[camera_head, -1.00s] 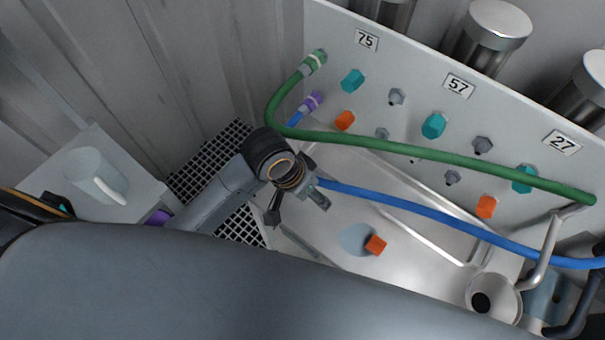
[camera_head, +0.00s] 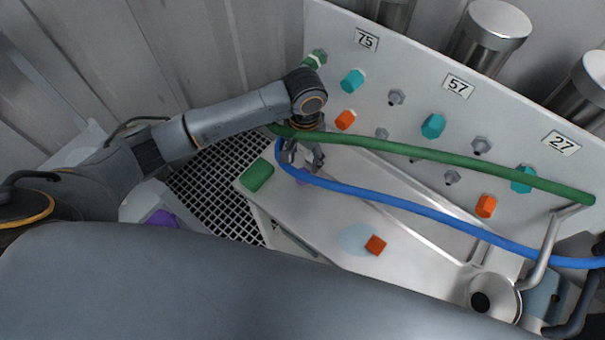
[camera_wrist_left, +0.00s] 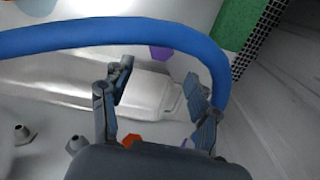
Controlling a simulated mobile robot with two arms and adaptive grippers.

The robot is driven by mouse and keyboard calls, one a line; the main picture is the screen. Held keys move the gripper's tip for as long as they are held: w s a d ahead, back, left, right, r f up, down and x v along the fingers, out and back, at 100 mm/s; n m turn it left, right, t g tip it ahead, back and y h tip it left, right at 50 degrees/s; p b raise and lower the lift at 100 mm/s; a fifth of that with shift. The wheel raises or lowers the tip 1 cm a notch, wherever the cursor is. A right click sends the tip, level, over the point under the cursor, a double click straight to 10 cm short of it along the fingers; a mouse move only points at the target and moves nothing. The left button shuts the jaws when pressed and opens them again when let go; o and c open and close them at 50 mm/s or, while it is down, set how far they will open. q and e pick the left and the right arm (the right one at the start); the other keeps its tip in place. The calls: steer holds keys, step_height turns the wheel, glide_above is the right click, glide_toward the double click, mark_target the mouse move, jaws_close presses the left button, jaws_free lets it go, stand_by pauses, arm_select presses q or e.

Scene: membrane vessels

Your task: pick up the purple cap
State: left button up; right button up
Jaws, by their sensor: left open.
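A small purple piece (camera_head: 302,180), which may be the purple cap, shows on the metal tray just below my left gripper (camera_head: 303,160), partly hidden by the blue hose. In the left wrist view a purple piece (camera_wrist_left: 160,53) lies past the fingertips, partly covered by the blue hose (camera_wrist_left: 120,32). My left gripper (camera_wrist_left: 158,85) is open, fingers pointing down, close to the hose. I see no purple between its fingers. Another purple object (camera_head: 162,219) lies at the far left.
The blue hose (camera_head: 400,207) and green hose (camera_head: 430,155) cross in front of the white panel (camera_head: 400,75) with its fittings. A green block (camera_head: 258,175) lies left of the gripper, an orange piece (camera_head: 375,245) on the tray. A dark grate (camera_head: 205,180) lies left.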

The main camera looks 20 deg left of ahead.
mark_target(302, 173)
arm_select(q)
step_height(302, 173, down, 3)
steer(key=shift+f, duration=0.2)
steer(key=shift+s+a+f+p, duration=0.1)
steer(key=shift+f+p, duration=0.15)
steer(key=shift+f, duration=1.15)
steer(key=shift+s+a+f+p, duration=0.1)
steer(key=shift+f+p, duration=0.15)
steer(key=shift+f, duration=1.1)
steer(key=c, duration=1.1)
